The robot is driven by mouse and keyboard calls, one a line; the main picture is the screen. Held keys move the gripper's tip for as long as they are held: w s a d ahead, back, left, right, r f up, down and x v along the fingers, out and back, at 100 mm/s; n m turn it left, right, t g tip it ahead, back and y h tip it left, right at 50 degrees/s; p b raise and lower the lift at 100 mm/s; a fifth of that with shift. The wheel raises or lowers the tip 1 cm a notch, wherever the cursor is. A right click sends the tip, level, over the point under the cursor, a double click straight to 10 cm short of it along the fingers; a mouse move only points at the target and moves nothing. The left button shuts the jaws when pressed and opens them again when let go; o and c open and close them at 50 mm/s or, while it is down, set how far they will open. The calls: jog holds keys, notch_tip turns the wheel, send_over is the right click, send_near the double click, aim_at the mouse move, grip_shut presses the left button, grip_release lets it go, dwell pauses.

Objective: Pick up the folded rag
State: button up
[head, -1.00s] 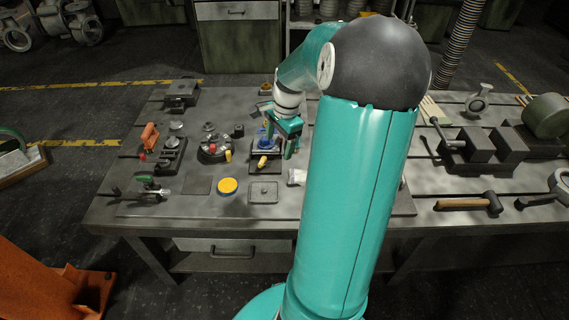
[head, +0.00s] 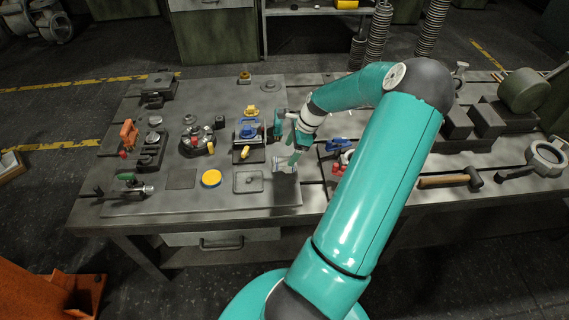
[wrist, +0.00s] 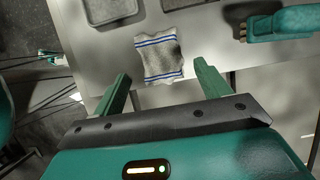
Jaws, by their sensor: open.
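The folded rag (wrist: 158,57) is pale grey-white with blue stripes. It lies flat on the bench in the wrist view, just beyond and between my two green fingers. My gripper (wrist: 161,72) is open and empty, with the rag in front of the gap. In the head view the rag (head: 282,167) is a small pale patch right of a square grey tray, partly covered by my gripper (head: 290,161). I cannot tell the height of the fingers above the rag.
The square grey tray (head: 247,181) sits left of the rag, with a yellow round lid (head: 211,178) beyond it. A teal object (wrist: 280,22) lies right of the rag in the wrist view. Blue and red-handled items (head: 339,146) lie right of my gripper. A hammer (head: 450,181) is further right.

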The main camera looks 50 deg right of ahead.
aim_at(285, 161)
jog(key=shift+x, duration=2.7)
jog(key=shift+d, duration=0.1)
jog(key=c, duration=1.1)
jog(key=shift+s, duration=0.1)
jog(key=shift+c, duration=0.2)
jog(key=shift+r, duration=0.5)
notch_tip(285, 161, up, 2)
jog(key=shift+r, duration=0.25)
jog(key=s+a+r, duration=0.9)
jog(key=a, duration=0.1)
jog(key=shift+a+r, duration=0.25)
jog(key=shift+a, duration=0.05)
